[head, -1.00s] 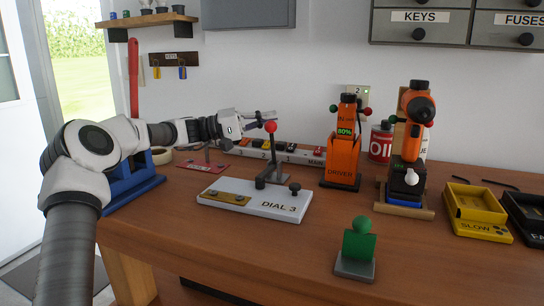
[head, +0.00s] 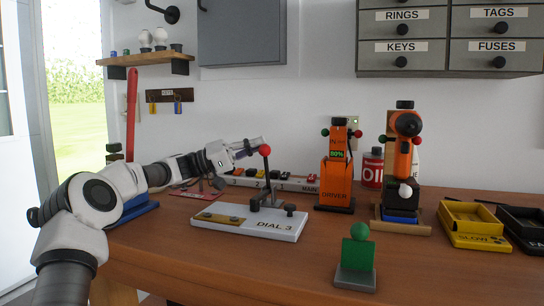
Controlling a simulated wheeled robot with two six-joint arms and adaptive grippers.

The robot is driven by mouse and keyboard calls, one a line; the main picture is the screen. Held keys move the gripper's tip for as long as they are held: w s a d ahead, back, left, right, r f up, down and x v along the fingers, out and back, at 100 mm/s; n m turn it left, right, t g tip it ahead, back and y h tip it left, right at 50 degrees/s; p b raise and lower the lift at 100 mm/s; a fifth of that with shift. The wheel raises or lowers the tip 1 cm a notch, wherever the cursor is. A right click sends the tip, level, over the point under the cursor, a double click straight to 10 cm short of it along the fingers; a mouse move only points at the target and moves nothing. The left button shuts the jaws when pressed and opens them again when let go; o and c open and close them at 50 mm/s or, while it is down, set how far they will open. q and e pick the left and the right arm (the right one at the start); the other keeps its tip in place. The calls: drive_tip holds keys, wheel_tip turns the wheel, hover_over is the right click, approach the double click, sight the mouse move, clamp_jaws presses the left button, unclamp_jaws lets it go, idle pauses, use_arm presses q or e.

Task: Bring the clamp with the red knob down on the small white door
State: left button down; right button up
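The clamp's red knob (head: 264,150) tops a dark lever that stands nearly upright, leaning slightly. The lever rises from a dark clamp base (head: 268,201) on a flat white plate (head: 225,224) lettered DIAL 3, with a brass-coloured strip at its left. This plate is the only small white door-like piece I can make out on the bench. My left gripper (head: 252,145) reaches in from the left, its fingertips right beside the knob. I cannot tell whether they touch it or how far apart they are. My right gripper is not in view.
An orange driver (head: 336,175) and an orange-and-black tool on a wooden stand (head: 403,228) are right of the plate. A green figure on a grey base (head: 355,278) stands in front. Yellow (head: 474,240) and black trays sit at the right. A labelled strip (head: 298,184) runs behind.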

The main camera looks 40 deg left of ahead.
use_arm(q)
drive_tip(key=shift+d+f, duration=0.3)
drive_tip(key=shift+f, duration=0.25)
wheel_tip(320, 180, up, 11)
drive_tip(key=shift+a, duration=0.25)
